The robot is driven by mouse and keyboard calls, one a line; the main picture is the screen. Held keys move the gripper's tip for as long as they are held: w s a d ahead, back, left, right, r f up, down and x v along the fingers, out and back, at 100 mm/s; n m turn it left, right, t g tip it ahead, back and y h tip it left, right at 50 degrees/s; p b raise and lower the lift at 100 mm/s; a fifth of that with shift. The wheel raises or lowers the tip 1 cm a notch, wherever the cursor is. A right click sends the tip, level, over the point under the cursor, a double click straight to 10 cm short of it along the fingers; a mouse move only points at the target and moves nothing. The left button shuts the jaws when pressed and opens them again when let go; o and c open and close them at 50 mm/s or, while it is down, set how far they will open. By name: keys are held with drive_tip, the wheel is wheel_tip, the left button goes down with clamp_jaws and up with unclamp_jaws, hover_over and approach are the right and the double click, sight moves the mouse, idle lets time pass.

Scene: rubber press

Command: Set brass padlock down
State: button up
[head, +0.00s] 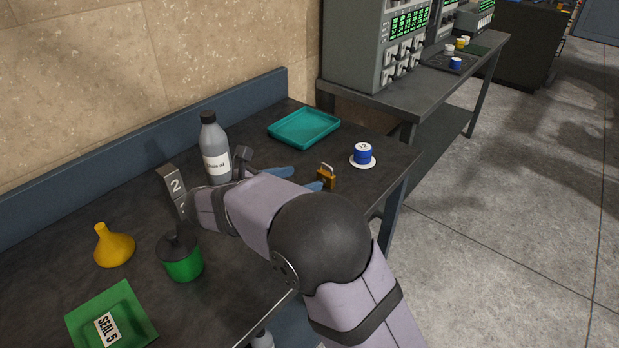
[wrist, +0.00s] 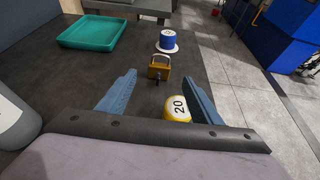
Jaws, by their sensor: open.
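The brass padlock (head: 326,178) stands upright on the dark table, shackle up, near the table's right edge. In the wrist view, the padlock (wrist: 159,71) is just beyond my fingertips, between their lines. My gripper (wrist: 160,78) is open, with its two blue fingers spread and nothing clasped. In the head view, my gripper (head: 308,178) is low over the table, left of the padlock, and my arm hides part of it.
A yellow-and-white piece marked 20 (wrist: 177,108) is by the right finger. A teal tray (head: 304,127), grey bottle (head: 213,145), funnel (head: 114,248), green canister (head: 183,265) and green SEAL 5 item (head: 125,303) stand around.

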drive_tip(key=shift+v, duration=1.5)
drive_tip(key=shift+s, duration=0.1)
drive_tip(key=shift+s+d, duration=0.15)
drive_tip(key=shift+d, duration=0.05)
drive_tip(key=s+d+g+p, duration=0.1)
drive_tip(key=s+d+m+g+y+p, duration=0.1)
drive_tip(key=s+g, duration=0.1)
drive_tip(key=shift+f, duration=0.2)
drive_tip(key=s+m+g+y+p, duration=0.1)
drive_tip(key=s, duration=0.1)
drive_tip(key=s+m+g+y+p, duration=0.1)
drive_tip(key=s+g+p, duration=0.1)
drive_tip(key=shift+s+d+f, duration=0.15)
drive_tip(key=shift+s+f, duration=0.05)
drive_tip(key=shift+s, duration=0.05)
drive_tip(key=s+d+f+m+g+y+p, duration=0.1)
drive_tip(key=s+d+m+y+p, duration=0.2)
drive_tip(key=s+m, duration=0.6)
drive_tip(key=s+d+f+m+g+y+p, duration=0.2)
drive_tip(key=s+d+m, duration=0.6)
drive_tip(key=m, duration=0.7)
drive_tip(key=shift+s+f+y+p, duration=0.3)
drive_tip(key=shift+s+y+p, duration=0.5)
drive_tip(key=shift+s, duration=0.45)
